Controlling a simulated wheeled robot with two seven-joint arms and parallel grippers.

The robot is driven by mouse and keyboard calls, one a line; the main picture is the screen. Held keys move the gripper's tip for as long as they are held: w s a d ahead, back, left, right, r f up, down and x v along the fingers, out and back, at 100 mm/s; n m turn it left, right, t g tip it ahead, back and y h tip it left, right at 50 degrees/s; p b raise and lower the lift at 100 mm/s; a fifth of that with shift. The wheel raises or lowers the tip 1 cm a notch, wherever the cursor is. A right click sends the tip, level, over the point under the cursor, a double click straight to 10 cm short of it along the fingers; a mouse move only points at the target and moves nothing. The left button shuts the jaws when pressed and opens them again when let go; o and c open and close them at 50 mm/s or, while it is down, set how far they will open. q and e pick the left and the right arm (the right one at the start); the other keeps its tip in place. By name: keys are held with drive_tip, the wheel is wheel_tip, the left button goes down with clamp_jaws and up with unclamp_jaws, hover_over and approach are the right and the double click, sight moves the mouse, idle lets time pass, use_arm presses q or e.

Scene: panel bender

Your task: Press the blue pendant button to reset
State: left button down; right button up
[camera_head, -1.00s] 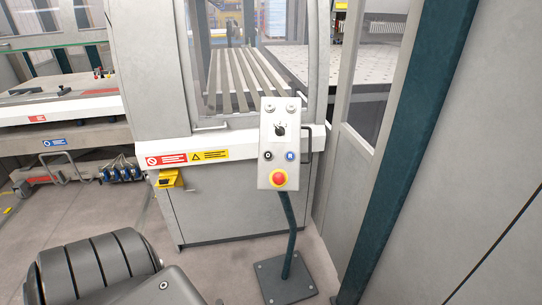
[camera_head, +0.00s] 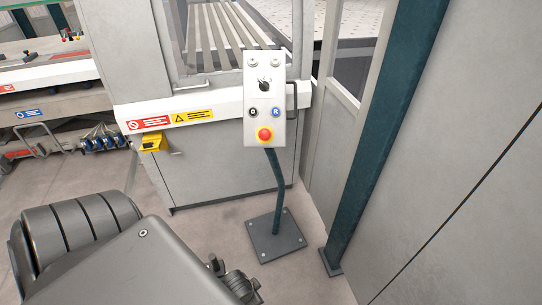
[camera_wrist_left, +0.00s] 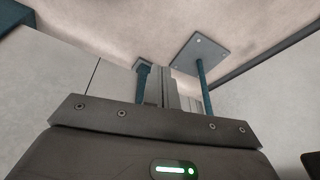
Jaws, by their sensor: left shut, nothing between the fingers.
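The pendant (camera_head: 265,100) is a light grey box on a bent teal pole. Its blue button (camera_head: 275,112) is on the right, beside a black button (camera_head: 253,112) and above a red mushroom button on a yellow ring (camera_head: 264,135). A black selector knob (camera_head: 264,86) is higher up. My left arm comes in at the lower left of the head view, below and apart from the pendant. In the wrist view my left gripper (camera_wrist_left: 166,98) is shut and empty; its body fills the bottom. The pendant box is not visible there. My right gripper is out of view.
The pendant's square base plate (camera_head: 275,236) is on the floor and shows in the wrist view (camera_wrist_left: 201,46). A teal column (camera_head: 385,130) and grey panels stand at the right. The machine cabinet (camera_head: 220,155) is behind. Floor is free around the base plate.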

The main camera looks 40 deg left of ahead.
use_arm(q)
wheel_tip(320, 180, up, 16)
drive_tip(key=w+a+t, duration=0.1)
drive_tip(key=w+t, duration=0.1)
drive_tip(key=w, duration=0.1)
drive_tip(key=w+a+r+m+t, duration=0.65)
drive_tip(key=w+a+r, duration=0.85)
drive_tip(key=w+a, duration=0.3)
drive_tip(key=w+a+r+m+h, duration=0.1)
drive_tip(key=w+a+r+m, duration=0.1)
drive_tip(key=r, duration=0.6)
drive_tip(key=w+a+r+m+h, duration=0.1)
drive_tip(key=w+a+r+m, duration=0.2)
drive_tip(key=r, duration=0.5)
drive_tip(key=shift+w+a+r+t+h+b, duration=0.35)
drive_tip(key=shift+w+a, duration=0.45)
drive_tip(key=shift+w, duration=0.4)
drive_tip(key=shift+m, duration=0.25)
drive_tip(key=shift+w+r, duration=0.1)
drive_tip(key=shift+w, duration=0.05)
